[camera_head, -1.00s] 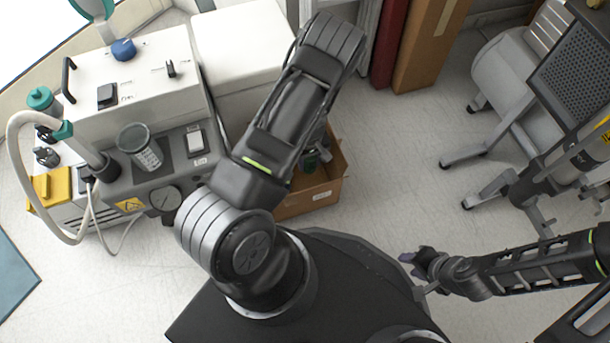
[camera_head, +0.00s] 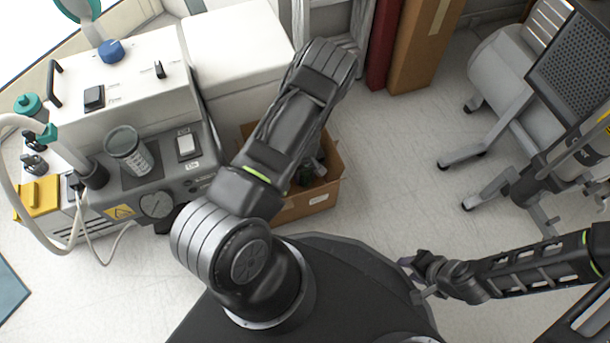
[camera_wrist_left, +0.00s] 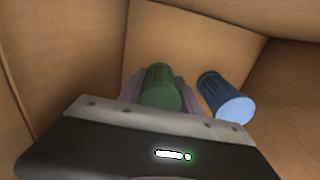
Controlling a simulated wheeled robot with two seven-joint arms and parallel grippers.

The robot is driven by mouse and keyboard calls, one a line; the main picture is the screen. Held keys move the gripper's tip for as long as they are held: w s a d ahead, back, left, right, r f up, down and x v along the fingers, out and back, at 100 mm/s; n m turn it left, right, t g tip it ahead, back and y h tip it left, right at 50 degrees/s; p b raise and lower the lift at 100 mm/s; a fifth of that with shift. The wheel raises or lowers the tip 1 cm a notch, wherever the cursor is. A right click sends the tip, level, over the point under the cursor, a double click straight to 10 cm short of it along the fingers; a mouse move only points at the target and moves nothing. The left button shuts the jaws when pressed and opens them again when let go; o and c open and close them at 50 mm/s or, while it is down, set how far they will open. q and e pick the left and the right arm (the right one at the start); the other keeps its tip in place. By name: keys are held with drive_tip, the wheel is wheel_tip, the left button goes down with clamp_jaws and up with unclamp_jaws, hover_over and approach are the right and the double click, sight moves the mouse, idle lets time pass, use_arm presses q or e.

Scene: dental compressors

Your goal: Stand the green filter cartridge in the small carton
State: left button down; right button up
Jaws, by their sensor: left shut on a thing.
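The small carton (camera_head: 318,200) stands open on the floor in the head view, partly hidden by my left arm. In the left wrist view its brown walls (camera_wrist_left: 65,50) surround my left gripper (camera_wrist_left: 160,92). That gripper is shut on the green filter cartridge (camera_wrist_left: 160,88), held inside the carton. Whether the cartridge touches the bottom cannot be told. A blue cylinder (camera_wrist_left: 228,100) is in the carton just right of it, tilted in the picture. In the head view my left gripper (camera_head: 312,172) is mostly hidden. My right gripper (camera_head: 412,278) is open and empty, away from the carton.
A compressor unit (camera_head: 150,90) with a clear-walled cup (camera_head: 128,150) stands left of the carton. A white cabinet (camera_head: 235,50) is behind. A tall brown box (camera_head: 425,45) stands at the back. A wheeled stand (camera_head: 500,180) is at right. Floor between carton and stand is clear.

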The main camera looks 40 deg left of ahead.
use_arm(q)
drive_tip(key=shift+f, duration=0.1)
drive_tip(key=c, duration=0.8)
unclamp_jaws()
drive_tip(key=shift+c, duration=0.2)
wheel_tip(320, 180, up, 12)
drive_tip(key=p, duration=0.5)
